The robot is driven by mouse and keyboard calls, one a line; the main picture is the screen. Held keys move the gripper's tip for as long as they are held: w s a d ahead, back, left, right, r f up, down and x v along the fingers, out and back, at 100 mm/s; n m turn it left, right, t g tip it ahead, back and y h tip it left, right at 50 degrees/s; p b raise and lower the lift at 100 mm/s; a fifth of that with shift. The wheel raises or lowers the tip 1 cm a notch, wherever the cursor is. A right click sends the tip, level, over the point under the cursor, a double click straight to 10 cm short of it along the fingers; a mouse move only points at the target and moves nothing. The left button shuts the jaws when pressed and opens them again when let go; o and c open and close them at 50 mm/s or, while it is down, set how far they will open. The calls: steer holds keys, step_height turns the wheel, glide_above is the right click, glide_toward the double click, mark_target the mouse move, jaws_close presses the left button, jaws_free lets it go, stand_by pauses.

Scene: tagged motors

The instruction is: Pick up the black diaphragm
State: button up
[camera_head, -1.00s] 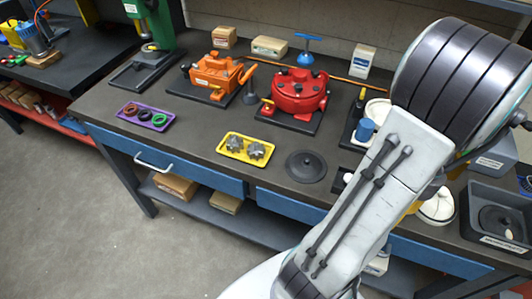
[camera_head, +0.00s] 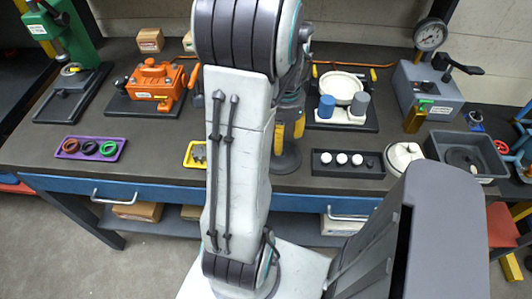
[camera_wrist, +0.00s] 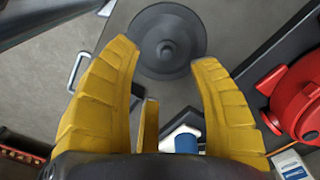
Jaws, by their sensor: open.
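The black diaphragm, a dark round disc with a raised centre hub, lies flat on the workbench. In the head view the diaphragm (camera_head: 286,163) is partly hidden by my arm and gripper. In the wrist view the diaphragm (camera_wrist: 168,26) is whole, beyond and between the fingertips. In the head view my gripper (camera_head: 289,132) points down above the disc. The height of the gap between them is hard to tell.
A yellow tray (camera_head: 188,160) is left of the diaphragm, a black tray with white knobs (camera_head: 318,172) to the right. A red pump (camera_wrist: 300,105) stands close by in the wrist view. A grey bin (camera_head: 495,170) at right holds another dark disc.

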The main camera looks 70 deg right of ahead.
steer(key=shift+s+d+m, duration=0.15)
steer(key=shift+s+m, duration=0.15)
steer(key=shift+m, duration=0.2)
steer(key=shift+w+f+m, duration=0.1)
steer(key=shift+f+m, duration=0.05)
steer(key=shift+m, duration=0.25)
steer(key=shift+w+d+f+p, duration=0.1)
steer(key=shift+f+p, duration=0.05)
steer(key=shift+f, duration=1.65)
steer(key=shift+w+d+f+p, duration=0.1)
steer(key=shift+f+p, duration=0.05)
steer(key=shift+f, duration=1.6)
steer(key=shift+c, duration=0.4)
jaws_close()
